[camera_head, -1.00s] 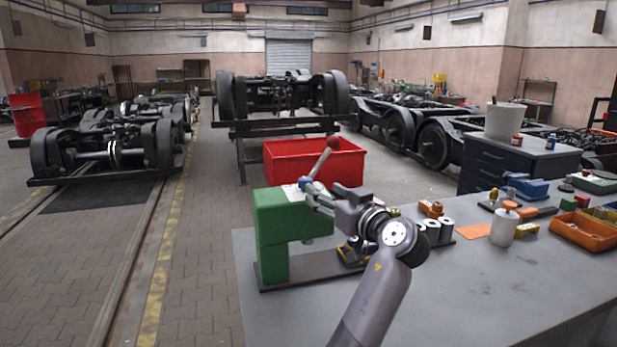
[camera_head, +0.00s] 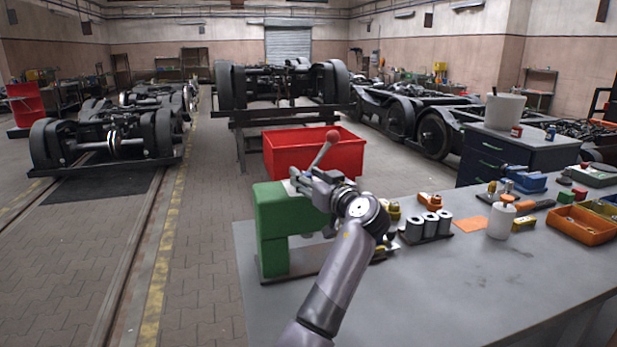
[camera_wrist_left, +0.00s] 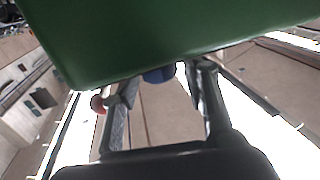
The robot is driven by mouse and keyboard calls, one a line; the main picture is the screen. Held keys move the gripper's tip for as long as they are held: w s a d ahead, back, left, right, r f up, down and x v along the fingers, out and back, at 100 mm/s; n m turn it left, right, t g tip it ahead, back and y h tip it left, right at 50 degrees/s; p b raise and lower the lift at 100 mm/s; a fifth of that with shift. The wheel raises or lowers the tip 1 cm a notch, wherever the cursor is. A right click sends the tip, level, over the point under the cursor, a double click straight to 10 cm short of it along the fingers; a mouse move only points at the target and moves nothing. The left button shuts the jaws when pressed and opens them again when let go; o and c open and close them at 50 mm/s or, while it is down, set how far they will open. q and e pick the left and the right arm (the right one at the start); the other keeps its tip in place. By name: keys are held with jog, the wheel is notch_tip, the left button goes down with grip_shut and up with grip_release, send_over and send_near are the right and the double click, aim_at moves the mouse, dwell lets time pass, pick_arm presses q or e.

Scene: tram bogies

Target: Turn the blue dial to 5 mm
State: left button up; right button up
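A green press (camera_head: 274,222) with a red-knobbed lever (camera_head: 323,150) stands on the near left part of the grey workbench. My left gripper (camera_head: 300,181) is at the top of the press, beside the lever, in the head view. In the left wrist view the gripper fingers (camera_wrist_left: 168,78) are spread apart below the green body (camera_wrist_left: 150,35). A small blue part (camera_wrist_left: 159,74), possibly the blue dial, shows between the fingers, partly hidden by the green body. I cannot tell whether a finger touches it. The dial's scale is not readable. My right gripper is not in view.
The workbench (camera_head: 450,300) is clear at the front. Metal cylinders in a holder (camera_head: 428,226), a white container (camera_head: 501,222) and an orange bin (camera_head: 582,226) stand to the right. A red crate (camera_head: 313,157) is behind the press.

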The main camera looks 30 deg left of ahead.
pick_arm(q)
jog(key=c, duration=0.9)
